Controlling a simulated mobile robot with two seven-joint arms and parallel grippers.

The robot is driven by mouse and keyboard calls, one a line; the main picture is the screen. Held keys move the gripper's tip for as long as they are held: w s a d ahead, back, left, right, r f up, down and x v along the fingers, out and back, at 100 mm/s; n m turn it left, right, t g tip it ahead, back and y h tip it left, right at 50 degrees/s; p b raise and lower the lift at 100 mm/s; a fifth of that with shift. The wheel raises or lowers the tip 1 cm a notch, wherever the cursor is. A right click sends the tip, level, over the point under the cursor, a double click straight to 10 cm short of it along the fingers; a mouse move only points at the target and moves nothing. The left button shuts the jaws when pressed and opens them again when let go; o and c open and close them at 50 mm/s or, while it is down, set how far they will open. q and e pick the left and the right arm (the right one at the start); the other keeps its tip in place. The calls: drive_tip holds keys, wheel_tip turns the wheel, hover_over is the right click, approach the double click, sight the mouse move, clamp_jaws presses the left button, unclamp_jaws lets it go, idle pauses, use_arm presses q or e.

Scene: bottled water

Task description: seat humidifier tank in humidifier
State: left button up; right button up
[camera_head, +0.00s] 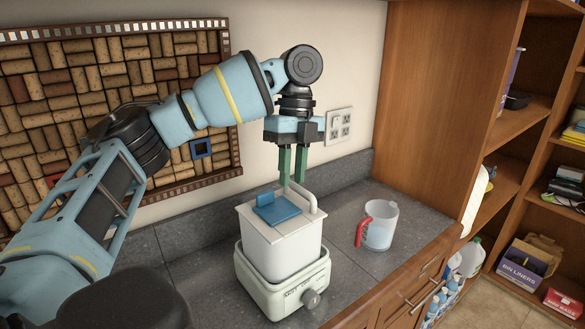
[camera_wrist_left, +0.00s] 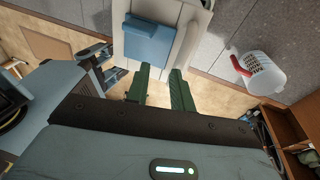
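The white humidifier tank (camera_head: 280,244), with a blue cap (camera_head: 277,208) and a raised handle (camera_head: 308,200), stands upright within the rim of the pale humidifier base (camera_head: 286,297). How deep it sits is hidden by the rim. The exact contact is partly hidden.
A clear jug with a red handle (camera_head: 380,228) stands right of the humidifier on the grey counter (camera_head: 190,290). A wall outlet (camera_head: 340,126) and corkboard (camera_head: 70,110) are behind. A wooden cabinet side (camera_head: 440,90) bounds the counter's right end.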

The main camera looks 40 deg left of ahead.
use_arm(q)
drive_tip(key=v, duration=0.7)
drive_tip(key=shift+r, duration=0.4)
idle(0.8)
